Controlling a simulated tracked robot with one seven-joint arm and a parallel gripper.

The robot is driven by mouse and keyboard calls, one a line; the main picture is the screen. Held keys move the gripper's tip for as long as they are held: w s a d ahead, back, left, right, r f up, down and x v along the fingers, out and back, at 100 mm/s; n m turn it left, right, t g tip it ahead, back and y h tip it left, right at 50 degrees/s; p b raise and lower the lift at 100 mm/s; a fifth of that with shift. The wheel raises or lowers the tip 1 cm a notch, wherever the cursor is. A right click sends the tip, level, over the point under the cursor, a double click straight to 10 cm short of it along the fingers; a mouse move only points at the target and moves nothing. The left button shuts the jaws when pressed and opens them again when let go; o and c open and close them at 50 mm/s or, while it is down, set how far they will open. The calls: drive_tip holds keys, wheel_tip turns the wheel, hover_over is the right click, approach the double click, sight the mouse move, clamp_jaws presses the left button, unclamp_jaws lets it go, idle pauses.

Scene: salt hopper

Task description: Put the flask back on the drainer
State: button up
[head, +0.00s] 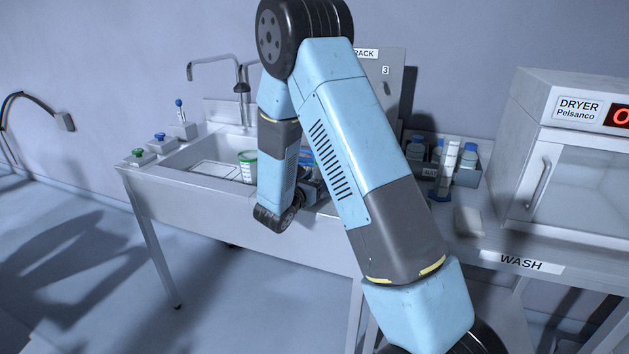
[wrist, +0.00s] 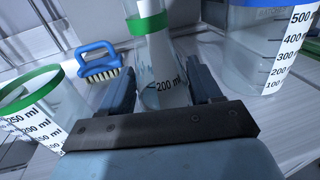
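The flask (wrist: 165,72) is clear and conical, with a green band and a 200 ml mark. It stands between the two fingers of my gripper (wrist: 162,82) in the wrist view. The fingers lie close along both its sides; I cannot tell whether they press on it. Its lower end is partly hidden by my gripper. In the head view my gripper (head: 311,187) is low at the right part of the sink, mostly behind my arm, and the flask cannot be made out. A pale ribbed surface, perhaps the drainer (wrist: 262,108), lies under the vessels in the wrist view.
A green-rimmed beaker (wrist: 40,112) is close on the left, a blue-rimmed beaker (wrist: 265,50) close on the right. A blue brush (wrist: 99,62) lies behind. The sink (head: 185,158) has a tap (head: 240,88). Bottles (head: 468,157) and a dryer (head: 575,150) stand right.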

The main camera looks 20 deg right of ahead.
drive_tip(key=o, duration=0.5)
drive_tip(key=shift+c, duration=0.2)
drive_tip(key=v, duration=1.2)
drive_tip(key=s+d+r+m+g+y, duration=0.3)
drive_tip(key=s+d+r+m+g, duration=0.85)
drive_tip(key=s+d+m, duration=0.35)
drive_tip(key=s+a+r+m+t+y, duration=0.5)
drive_tip(key=s+r+m+y, duration=0.5)
drive_tip(key=s, duration=0.4)
drive_tip(key=shift+a+m, duration=0.7)
drive_tip(key=shift+a, duration=0.05)
